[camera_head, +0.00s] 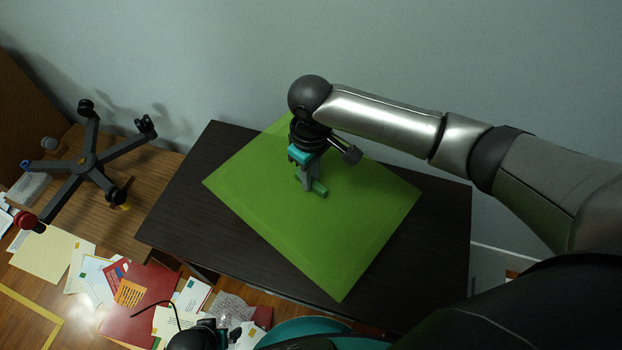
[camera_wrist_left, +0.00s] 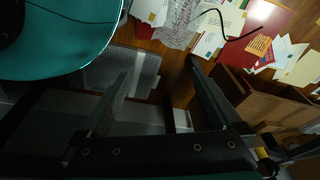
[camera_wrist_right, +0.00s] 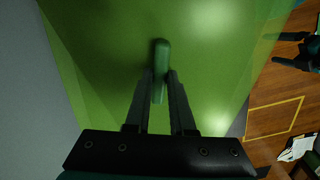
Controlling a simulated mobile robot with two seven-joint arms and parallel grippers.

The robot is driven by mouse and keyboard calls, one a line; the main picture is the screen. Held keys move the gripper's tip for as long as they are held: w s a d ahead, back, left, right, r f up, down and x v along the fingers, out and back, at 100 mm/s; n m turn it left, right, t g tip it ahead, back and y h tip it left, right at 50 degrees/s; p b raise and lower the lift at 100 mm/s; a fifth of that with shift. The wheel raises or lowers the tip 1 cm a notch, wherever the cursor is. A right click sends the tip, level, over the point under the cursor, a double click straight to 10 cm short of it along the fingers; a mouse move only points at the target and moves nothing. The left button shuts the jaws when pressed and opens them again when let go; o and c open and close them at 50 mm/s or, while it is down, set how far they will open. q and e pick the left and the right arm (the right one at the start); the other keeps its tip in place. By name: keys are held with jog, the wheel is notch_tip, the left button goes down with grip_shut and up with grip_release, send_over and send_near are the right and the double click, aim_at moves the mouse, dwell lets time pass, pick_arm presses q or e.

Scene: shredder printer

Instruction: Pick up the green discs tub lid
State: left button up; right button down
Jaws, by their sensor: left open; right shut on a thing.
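The green discs tub lid (camera_head: 345,235) is a large flat green square seen above a dark tabletop. It has a raised green handle bar (camera_wrist_right: 161,52). My right gripper (camera_head: 308,186) points down at the lid and is shut on the handle. The right wrist view shows both fingers (camera_wrist_right: 160,85) closed against the bar's sides. I cannot tell whether the lid is clear of what lies under it. My left gripper (camera_wrist_left: 155,75) is open and empty, with its fingers wide apart, away from the lid.
The dark table (camera_head: 185,210) stands against a grey wall (camera_head: 220,60). One lid corner overlaps the wall behind the table's back edge. An upturned chair base (camera_head: 85,160) lies on a wooden surface at left. Papers and folders (camera_head: 150,290) litter the floor.

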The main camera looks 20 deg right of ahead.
notch_tip(320, 180, up, 8)
jog(key=p, duration=0.3)
pick_arm(q)
jog(key=s+a+f, duration=0.4)
jog(key=s+a, duration=0.1)
jog(key=s, duration=0.1)
jog(key=shift+s+f+p, duration=0.15)
jog(key=shift+s+p, duration=0.15)
jog(key=shift+p, duration=0.1)
pick_arm(e)
jog(key=shift+r, duration=0.75)
